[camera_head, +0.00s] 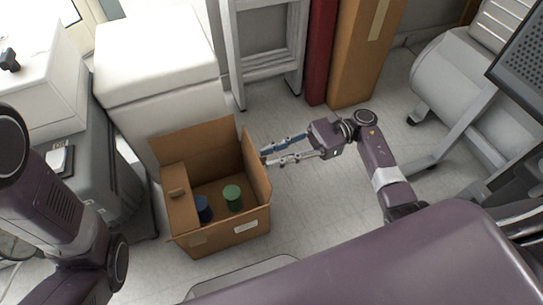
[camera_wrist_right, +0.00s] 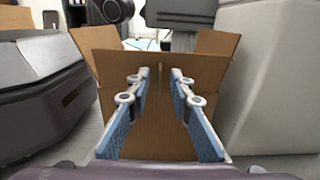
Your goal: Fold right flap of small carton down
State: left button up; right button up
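The open brown carton (camera_head: 262,217) stands on the floor in the head view. Its right flap (camera_head: 257,170) stands up, and its back flap (camera_head: 195,146) is also raised. A green can (camera_head: 232,196) and a blue can (camera_head: 203,208) are inside. My right gripper (camera_head: 266,156) is open, just right of the right flap's upper part; contact is unclear. In the right wrist view, its fingers (camera_wrist_right: 159,78) are spread before the carton's brown side (camera_wrist_right: 158,125). My left gripper is out of view; only its arm shows.
A white cabinet (camera_head: 155,55) stands behind the carton. A grey ladder (camera_head: 235,60), a red panel (camera_head: 319,50) and a tall cardboard box (camera_head: 362,50) stand at the back. Clear floor (camera_head: 320,200) lies right of the carton. A white machine (camera_head: 455,75) is farther right.

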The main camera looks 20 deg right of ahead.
jog(key=shift+a, duration=0.4)
grip_shut()
